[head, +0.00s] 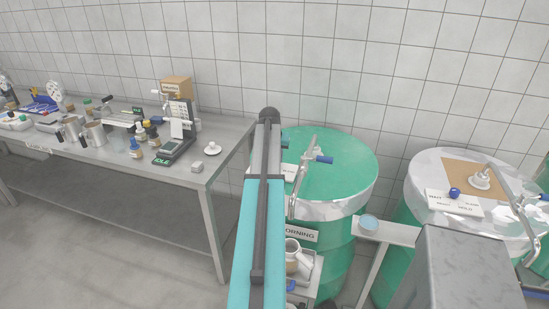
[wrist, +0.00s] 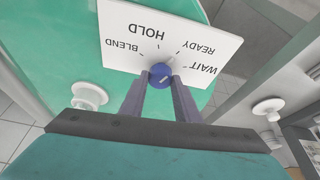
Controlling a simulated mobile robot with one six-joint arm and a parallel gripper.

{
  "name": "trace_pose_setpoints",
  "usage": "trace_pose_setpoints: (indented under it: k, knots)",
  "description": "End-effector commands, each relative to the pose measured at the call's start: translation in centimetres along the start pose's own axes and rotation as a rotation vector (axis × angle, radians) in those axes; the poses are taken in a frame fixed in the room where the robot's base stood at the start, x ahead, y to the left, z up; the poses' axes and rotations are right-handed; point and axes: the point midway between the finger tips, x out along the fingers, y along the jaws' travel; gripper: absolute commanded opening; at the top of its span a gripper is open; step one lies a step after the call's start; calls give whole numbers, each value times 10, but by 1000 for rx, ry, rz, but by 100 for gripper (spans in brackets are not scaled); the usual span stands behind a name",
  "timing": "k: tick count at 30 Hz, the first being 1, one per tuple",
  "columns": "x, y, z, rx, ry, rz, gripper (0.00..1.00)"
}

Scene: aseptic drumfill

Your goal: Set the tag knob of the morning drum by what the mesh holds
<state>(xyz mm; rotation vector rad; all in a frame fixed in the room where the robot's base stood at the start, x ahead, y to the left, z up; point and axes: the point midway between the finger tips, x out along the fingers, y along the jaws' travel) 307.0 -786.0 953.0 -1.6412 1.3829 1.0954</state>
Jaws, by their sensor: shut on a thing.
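The green morning drum (head: 335,165) stands right of my arm in the head view, with a MORNING label (head: 297,234) on its side. Its white tag plate (wrist: 205,45) reads BLEND, HOLD, READY and WAIT in the wrist view. The plate is mostly hidden by my arm in the head view. My gripper (wrist: 161,82) is shut on the blue tag knob (wrist: 160,72). The knob's pale line slants toward the upper right; I cannot tell which word it marks. No mesh is clearly identifiable, nor its contents.
A second drum (head: 420,165) at right bears another tag plate with a blue knob (head: 454,192). The steel bench (head: 120,155) at left holds bottles and instruments.

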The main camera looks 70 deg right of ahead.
Motion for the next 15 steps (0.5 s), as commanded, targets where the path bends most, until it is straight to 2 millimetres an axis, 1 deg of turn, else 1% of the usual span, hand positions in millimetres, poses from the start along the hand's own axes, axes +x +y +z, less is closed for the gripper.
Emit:
trace_pose_setpoints:
  k: [7, 8, 9, 11, 15]
  knots:
    - [0, 0, 0, 1, -2, 1, 7]
    - [0, 0, 0, 1, -2, 1, 31]
    - [0, 0, 0, 1, -2, 1, 37]
    - [0, 0, 0, 1, -1, 1, 47]
    - [0, 0, 0, 1, -1, 1, 48]
